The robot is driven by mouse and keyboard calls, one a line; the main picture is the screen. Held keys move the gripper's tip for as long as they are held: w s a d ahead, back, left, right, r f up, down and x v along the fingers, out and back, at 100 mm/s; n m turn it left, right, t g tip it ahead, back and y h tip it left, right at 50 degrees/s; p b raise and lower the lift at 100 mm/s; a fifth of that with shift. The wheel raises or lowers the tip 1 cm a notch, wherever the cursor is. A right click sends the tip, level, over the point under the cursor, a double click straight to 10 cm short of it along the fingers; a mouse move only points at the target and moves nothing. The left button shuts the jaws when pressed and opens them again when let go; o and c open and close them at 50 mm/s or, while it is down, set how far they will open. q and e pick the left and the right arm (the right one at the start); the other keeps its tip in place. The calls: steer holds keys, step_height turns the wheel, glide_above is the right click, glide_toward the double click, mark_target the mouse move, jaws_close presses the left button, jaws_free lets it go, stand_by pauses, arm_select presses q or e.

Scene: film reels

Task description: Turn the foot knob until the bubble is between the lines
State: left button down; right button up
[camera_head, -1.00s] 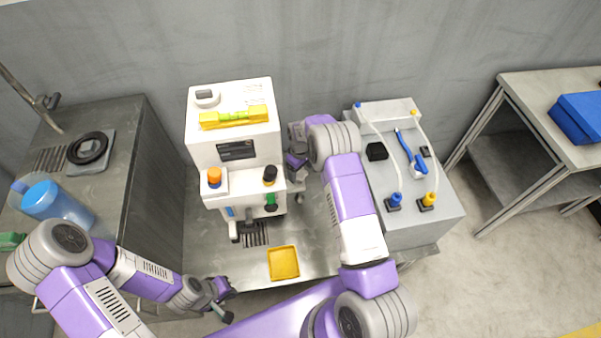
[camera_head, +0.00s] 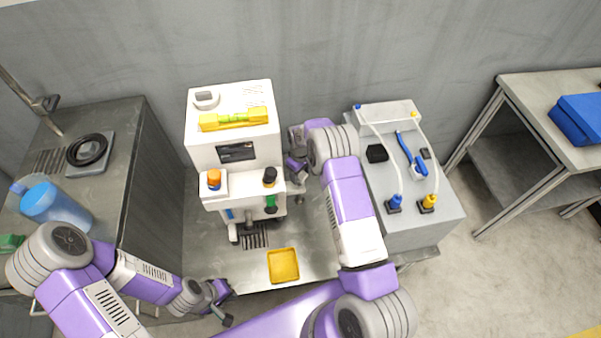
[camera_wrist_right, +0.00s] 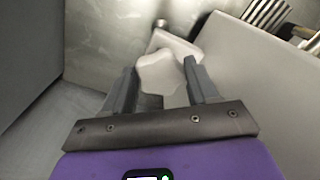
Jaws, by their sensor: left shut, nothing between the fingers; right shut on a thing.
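The yellow spirit level (camera_head: 233,120) lies across the top of the white machine (camera_head: 205,150). Its vial shows bright green-yellow, but the bubble and lines are too small to read. The pale lobed foot knob (camera_wrist_right: 160,72) is low beside the machine in the right wrist view, between the fingers of my right gripper (camera_wrist_right: 161,80), which is shut on it. In the head view my right gripper (camera_head: 297,168) is at the machine's right side, and the knob is hidden. My left gripper (camera_head: 227,306) is shut and empty near the front edge of the bench.
A yellow tray (camera_head: 283,265) lies on the bench in front of the machine. A grey unit (camera_head: 420,225) with tubes and a blue brush stands to the right, close to my right arm. A blue jug (camera_head: 55,206) stands on the left counter.

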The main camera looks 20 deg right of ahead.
mark_target(300, 175)
steer(key=shift+a+m, duration=0.1)
steer(key=shift+m, duration=2.7)
steer(key=o, duration=1.1)
steer(key=shift+c, duration=0.2)
step_height(300, 175, up, 8)
steer(key=p, duration=0.2)
steer(key=shift+f+p, duration=0.2)
steer(key=shift+p, duration=0.2)
